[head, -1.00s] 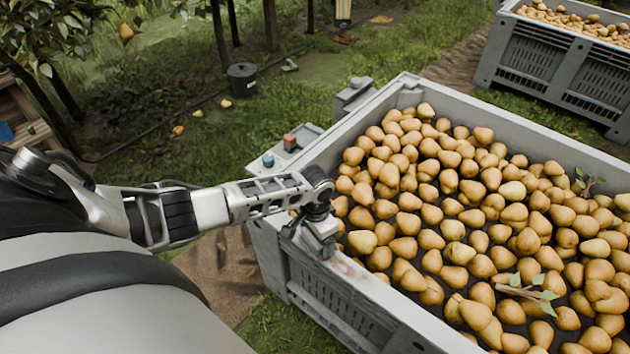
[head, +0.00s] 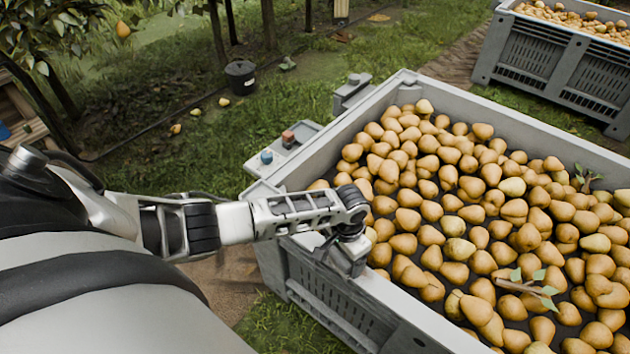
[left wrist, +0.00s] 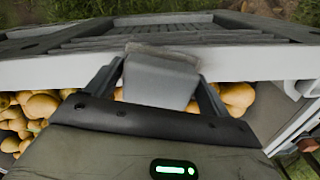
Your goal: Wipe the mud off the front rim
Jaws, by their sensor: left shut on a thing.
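The large grey bin full of pears has its front rim (head: 425,322) running from the left corner down to the lower right. My left gripper (head: 345,254) is over this rim, near its left end. It is shut on a grey block-like wiper (left wrist: 160,80), which lies against the pale rim (left wrist: 260,64) in the left wrist view. The wiper's far edge looks brownish. I cannot clearly make out mud on the rim; the wiper and gripper hide part of it. My right gripper is not in view.
Pears (head: 480,215) fill the bin close beside the rim. A small ledge with a red and a blue piece (head: 267,157) sticks out at the bin's left corner. A second pear bin (head: 550,75) stands at the back right. A dark bucket (head: 240,77) stands on the grass.

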